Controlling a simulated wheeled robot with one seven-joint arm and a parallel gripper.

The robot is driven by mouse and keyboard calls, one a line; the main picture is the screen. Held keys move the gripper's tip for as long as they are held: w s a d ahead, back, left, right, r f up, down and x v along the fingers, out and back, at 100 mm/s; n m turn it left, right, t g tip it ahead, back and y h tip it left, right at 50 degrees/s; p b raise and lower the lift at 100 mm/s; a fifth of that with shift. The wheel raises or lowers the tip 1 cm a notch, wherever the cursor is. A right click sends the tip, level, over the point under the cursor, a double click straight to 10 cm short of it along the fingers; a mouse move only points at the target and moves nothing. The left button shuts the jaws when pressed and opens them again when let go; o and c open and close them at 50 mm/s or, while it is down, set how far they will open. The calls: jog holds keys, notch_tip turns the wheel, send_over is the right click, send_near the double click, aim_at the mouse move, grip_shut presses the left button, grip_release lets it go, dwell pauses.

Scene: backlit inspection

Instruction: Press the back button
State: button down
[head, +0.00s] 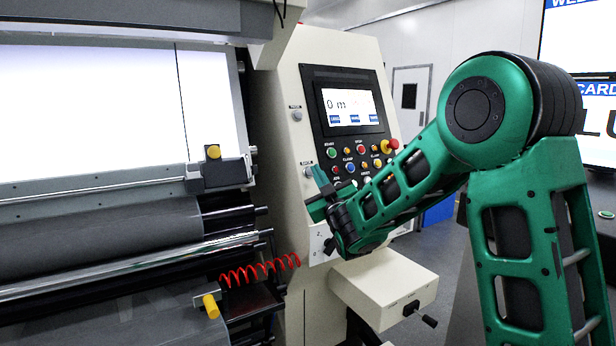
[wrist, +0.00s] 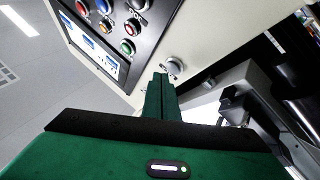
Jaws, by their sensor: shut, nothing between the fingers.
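The back button is a small round silver-grey button (head: 308,171) on the cream machine panel, left of the coloured buttons, with a small label above it. It also shows in the wrist view (wrist: 175,65), just beyond my fingertips and slightly to their right. My gripper (head: 318,174) is at the panel beside this button, its green fingers pointing at the panel. In the wrist view my fingers (wrist: 161,78) are together with nothing between them. I cannot tell whether the tips touch the button or stand just short of it.
Coloured buttons (head: 350,168) and a red knob (head: 390,146) sit below the screen (head: 350,106). Another grey button (head: 296,115) is higher on the panel. Rollers (head: 100,240) and a red coiled hose (head: 258,270) lie left. A cream box (head: 385,287) juts out below my gripper.

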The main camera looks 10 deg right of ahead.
jog(key=shift+w, duration=0.15)
dwell(0.7)
jog(key=shift+w+a+f, duration=0.1)
jog(key=shift+w+a, duration=0.05)
jog(key=shift+w, duration=0.05)
jog(key=shift+w+a+f, duration=0.1)
jog(key=shift+w, duration=0.2)
dwell(0.8)
jog(key=shift+s, duration=0.1)
jog(key=shift+s+d+r, duration=0.25)
jog(key=shift+s, duration=0.35)
dwell(0.3)
jog(key=s, duration=0.1)
jog(key=s+d+r, duration=0.1)
jog(key=s, duration=0.1)
jog(key=s+r, duration=0.1)
jog(key=shift+s+d, duration=0.2)
dwell(0.4)
